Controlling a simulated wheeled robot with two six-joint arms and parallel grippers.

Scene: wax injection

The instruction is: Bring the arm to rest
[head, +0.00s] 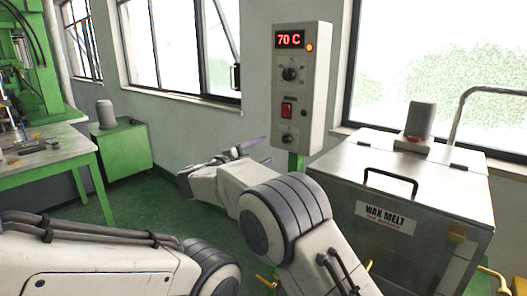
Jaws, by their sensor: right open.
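My right arm (285,218) rises from the bottom centre and bends back to the left at a large grey-banded joint. My right gripper (248,149) is beyond the wrist, in front of the wall and left of the control box's post. Its thin grey-purple fingers are apart, with nothing seen between them. It is partly hidden by my own arm. My left arm (90,262) lies across the bottom left, and its gripper is out of the picture.
A control box (302,88) showing 70 C stands on a green post. The metal wax melt tank (410,190), with a handled lid, stands right of my right arm. A green-framed bench (45,152) and green cabinet (122,150) stand at left. Green floor between is clear.

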